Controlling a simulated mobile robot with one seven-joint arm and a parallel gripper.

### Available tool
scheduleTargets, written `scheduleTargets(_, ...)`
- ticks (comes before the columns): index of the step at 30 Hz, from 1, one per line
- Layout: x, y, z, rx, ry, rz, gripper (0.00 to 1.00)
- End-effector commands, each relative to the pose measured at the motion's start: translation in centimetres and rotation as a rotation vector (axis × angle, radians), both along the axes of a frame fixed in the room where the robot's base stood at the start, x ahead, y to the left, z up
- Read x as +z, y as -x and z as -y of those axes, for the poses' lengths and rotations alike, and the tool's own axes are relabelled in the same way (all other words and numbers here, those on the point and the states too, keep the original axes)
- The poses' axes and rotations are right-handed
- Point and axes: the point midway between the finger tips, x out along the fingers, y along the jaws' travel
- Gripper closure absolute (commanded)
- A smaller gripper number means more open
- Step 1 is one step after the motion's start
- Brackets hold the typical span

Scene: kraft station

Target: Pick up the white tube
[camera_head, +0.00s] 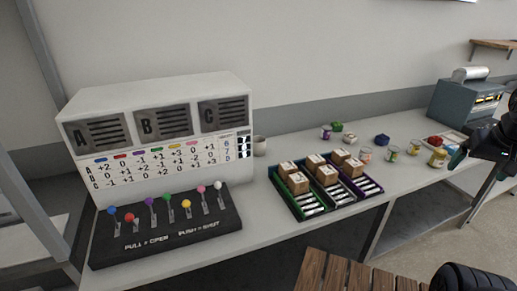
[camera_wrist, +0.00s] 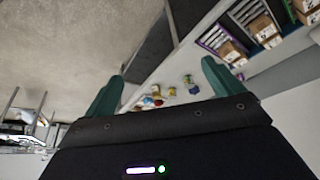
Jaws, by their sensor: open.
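Several thin white tubes with dark marks lie in the front parts of three trays: a green tray (camera_head: 290,210), a dark middle tray and a purple tray (camera_head: 380,197). The tubes (camera_head: 312,208) lie side by side in front of small brown boxes. I cannot tell which one is the task's white tube. My gripper (camera_wrist: 163,70) is open and empty, its two teal fingers wide apart. In the head view it is at the right edge, well right of the trays and partly cut off. The trays show at the wrist view's upper right, outside the fingers.
A white A-B-C panel (camera_head: 160,100) and a black lever box (camera_head: 165,232) stand left of the trays. Several small jars and coloured pieces (camera_head: 383,139) stand to their right. A grey-blue machine (camera_head: 458,103) is at the back right. A slatted wooden surface (camera_head: 345,275) is in front.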

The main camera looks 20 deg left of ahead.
Motion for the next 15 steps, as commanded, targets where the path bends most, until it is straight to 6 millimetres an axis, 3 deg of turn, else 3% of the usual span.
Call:
scheduleTargets(8,0.3,-0.6,-0.3,0.012,0.002,-0.002,0.08)
scheduleTargets(11,1.1,-2.1,-0.9,0.041,0.008,-0.007,0.08)
scheduleTargets(15,2.6,-5.4,-2.6,0.107,0.02,-0.016,0.08)
